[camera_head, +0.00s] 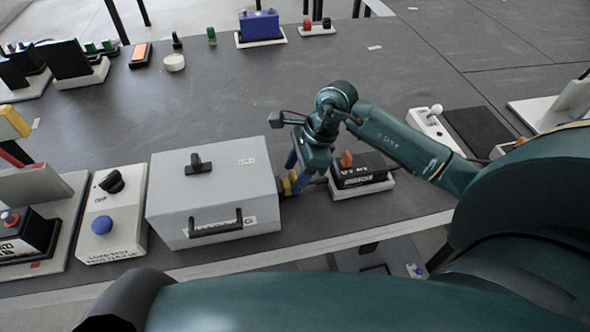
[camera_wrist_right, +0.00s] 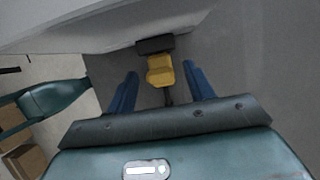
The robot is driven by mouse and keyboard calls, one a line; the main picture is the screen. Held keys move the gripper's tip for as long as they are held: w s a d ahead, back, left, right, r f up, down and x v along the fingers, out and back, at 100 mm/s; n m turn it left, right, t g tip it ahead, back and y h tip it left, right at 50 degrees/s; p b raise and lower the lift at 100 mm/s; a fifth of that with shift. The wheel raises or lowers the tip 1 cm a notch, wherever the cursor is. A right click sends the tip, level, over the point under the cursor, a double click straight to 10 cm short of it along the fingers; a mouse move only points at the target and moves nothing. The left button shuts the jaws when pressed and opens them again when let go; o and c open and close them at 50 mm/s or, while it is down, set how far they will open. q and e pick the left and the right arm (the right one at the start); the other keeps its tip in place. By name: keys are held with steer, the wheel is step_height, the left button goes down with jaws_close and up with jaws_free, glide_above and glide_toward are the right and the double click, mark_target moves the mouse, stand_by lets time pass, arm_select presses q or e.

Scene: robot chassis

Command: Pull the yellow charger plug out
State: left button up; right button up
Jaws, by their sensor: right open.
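The yellow charger plug (camera_head: 287,187) sits at the right side of a light grey box (camera_head: 222,178), low down. In the right wrist view the plug (camera_wrist_right: 159,72) meets a black socket (camera_wrist_right: 155,44) on the box's side, and a dark cable trails from it. My right gripper (camera_head: 295,178) is beside the box at the plug. In the wrist view the gripper's blue fingers (camera_wrist_right: 161,78) are apart, one on each side of the plug, with gaps visible. The head view partly hides the plug behind the fingers. My left gripper is not in view.
A black charger unit (camera_head: 358,173) with an orange knob stands on a white base just right of my gripper. A control panel with a blue button (camera_head: 102,225) stands left of the box. The dark table (camera_head: 230,100) is clear behind the box.

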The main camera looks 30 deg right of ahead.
steer(key=shift+a+f, duration=0.1)
steer(key=shift+f, duration=0.1)
jaws_close()
stand_by(0.6)
